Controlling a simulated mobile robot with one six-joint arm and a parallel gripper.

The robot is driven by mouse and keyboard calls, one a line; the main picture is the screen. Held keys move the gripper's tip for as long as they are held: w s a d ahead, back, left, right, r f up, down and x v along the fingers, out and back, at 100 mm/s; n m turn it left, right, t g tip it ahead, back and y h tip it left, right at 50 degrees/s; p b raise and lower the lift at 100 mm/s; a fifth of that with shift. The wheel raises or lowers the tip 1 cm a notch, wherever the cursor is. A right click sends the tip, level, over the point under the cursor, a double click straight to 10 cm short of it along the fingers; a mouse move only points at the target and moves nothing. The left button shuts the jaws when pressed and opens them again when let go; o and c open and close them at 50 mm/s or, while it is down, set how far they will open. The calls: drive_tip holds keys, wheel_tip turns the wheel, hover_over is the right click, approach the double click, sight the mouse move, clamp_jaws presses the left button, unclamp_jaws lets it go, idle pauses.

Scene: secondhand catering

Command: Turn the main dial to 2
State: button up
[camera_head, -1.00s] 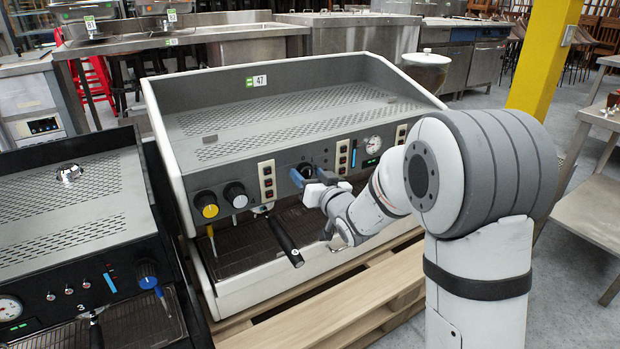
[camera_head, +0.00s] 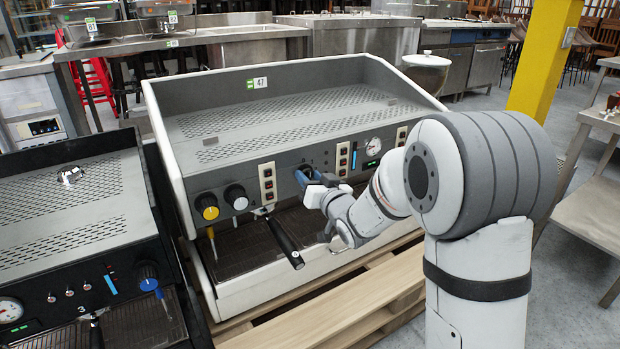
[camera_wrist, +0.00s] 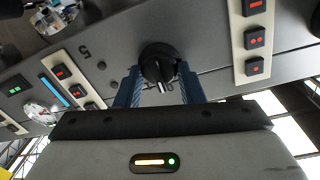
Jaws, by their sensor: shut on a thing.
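The main dial, a round black knob with a pale pointer mark (camera_wrist: 158,62), sits on the grey front panel of the espresso machine (camera_head: 290,115) tagged 47. In the wrist view its mark points toward the bottom, slightly right. My gripper (camera_wrist: 160,84) has its blue fingers on either side of the knob and is shut on it. In the head view my gripper (camera_head: 311,178) is at the middle of the panel and largely hides the dial. A "5" is printed left of the dial in the wrist view; I cannot make out a 2.
Rocker switch strips (camera_head: 267,182) flank the dial. A portafilter handle (camera_head: 286,243) sticks out below. A black machine (camera_head: 75,215) stands at left.

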drive_tip(key=m+p, duration=0.2)
drive_tip(key=m, duration=0.2)
drive_tip(key=shift+r+g, duration=0.15)
drive_tip(key=shift+g, duration=0.15)
drive_tip(key=m+p, duration=0.3)
drive_tip(key=m, duration=0.1)
drive_tip(key=shift+w+d+m, duration=0.1)
drive_tip(key=shift+d+m, duration=0.05)
drive_tip(key=shift+m, duration=0.25)
drive_tip(key=m+p, duration=0.3)
drive_tip(key=m, duration=0.1)
drive_tip(key=shift+g, duration=0.3)
drive_tip(key=shift+f+m+y+p, duration=0.15)
drive_tip(key=shift+m+p, duration=0.45)
drive_tip(key=shift+m, duration=0.35)
drive_tip(key=shift+f+m+y+p, duration=0.15)
drive_tip(key=shift+m+p, duration=0.4)
drive_tip(key=shift+m, duration=0.4)
drive_tip(key=o, duration=1)
drive_tip(key=p+v, duration=0.1)
drive_tip(key=v, duration=0.6)
drive_tip(key=shift+s+d+p, duration=0.3)
